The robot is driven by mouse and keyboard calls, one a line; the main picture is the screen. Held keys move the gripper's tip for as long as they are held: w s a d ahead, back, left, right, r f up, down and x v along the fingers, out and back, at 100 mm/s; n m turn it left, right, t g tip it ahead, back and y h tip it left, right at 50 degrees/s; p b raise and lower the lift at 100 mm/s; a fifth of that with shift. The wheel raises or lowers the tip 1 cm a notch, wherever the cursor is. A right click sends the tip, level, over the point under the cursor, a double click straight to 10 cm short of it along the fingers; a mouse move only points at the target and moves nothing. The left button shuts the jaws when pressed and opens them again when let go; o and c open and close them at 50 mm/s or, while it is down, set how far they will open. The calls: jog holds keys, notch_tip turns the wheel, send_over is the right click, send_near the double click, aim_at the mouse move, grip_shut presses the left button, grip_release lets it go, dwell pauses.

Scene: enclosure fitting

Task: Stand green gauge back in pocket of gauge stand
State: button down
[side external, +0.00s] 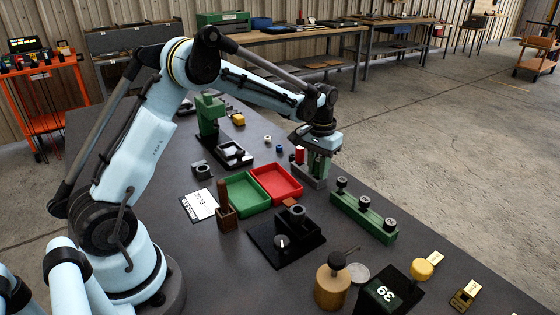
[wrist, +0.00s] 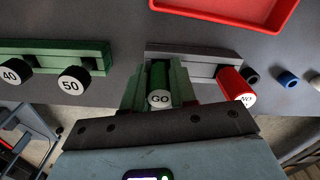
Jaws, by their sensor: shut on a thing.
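The green gauge (wrist: 159,98), marked GO on its end, is between the green fingers of my gripper (wrist: 157,88), which is shut on it. In the side view my gripper (side external: 319,165) points down over the grey gauge stand (side external: 309,182). The stand also shows in the wrist view (wrist: 205,65). The green gauge is upright over one end of the stand; the fingers hide its lower end, so I cannot tell how deep it sits. The red gauge (wrist: 234,85), marked NO, stands at the stand's other end, beside my gripper; it also shows in the side view (side external: 299,154).
A green block with black numbered knobs (side external: 364,217) lies near the stand. A red tray (side external: 276,183) and a green tray (side external: 246,193) are on the other side. Small blue and white rings (side external: 279,148) lie behind. A black fixture (side external: 286,240) stands nearer the camera.

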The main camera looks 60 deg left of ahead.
aim_at(318, 161)
jog(key=c, duration=0.8)
grip_release()
notch_tip(318, 161, up, 12)
jog(key=shift+r, duration=0.1)
jog(key=s+d+r+m+t, duration=0.1)
jog(key=s+d+r+t, duration=0.15)
jog(key=s, duration=0.25)
jog(key=s+d+r+m+t, duration=0.1)
jog(key=s+d, duration=0.2)
jog(key=s, duration=0.3)
jog(key=s+d+f+t, duration=0.1)
jog(key=s, duration=0.1)
jog(key=s+d+f+t, duration=0.1)
jog(key=s+f, duration=0.1)
jog(key=s, duration=0.1)
jog(key=s+d+f+m+t, duration=0.1)
jog(key=s+f, duration=0.1)
jog(key=s, duration=0.1)
jog(key=shift+s+t, duration=0.2)
jog(key=shift+t, duration=0.15)
